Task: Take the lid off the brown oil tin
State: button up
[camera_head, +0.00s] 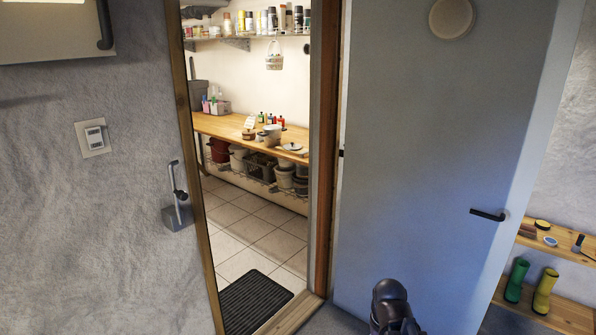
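Through the open doorway, a long wooden workbench (225,128) runs along the far room's wall. A small, squat brown container (249,135) stands on it; it may be the brown oil tin, but it is too small to be sure or to make out its lid. A pale pot (272,131) and a pale round dish or pan (292,147) are to its right. A dark, rounded part of my arm (390,303) shows at the bottom, in front of the door. My gripper's fingers do not show.
The grey door (430,150) stands open to the right of the doorway. A dark mat (254,303) lies on the tiled floor (245,230) just inside; the tiles beyond are clear. Bins and baskets (257,164) fill the rack under the bench. A low wooden shelf (570,312) holds green and yellow boots.

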aim_at(252, 137)
jog(key=z, duration=0.05)
jog(key=i, duration=2.55)
jog(key=u, duration=1.95)
jog(key=i, duration=0.35)
jog(key=z, duration=0.35)
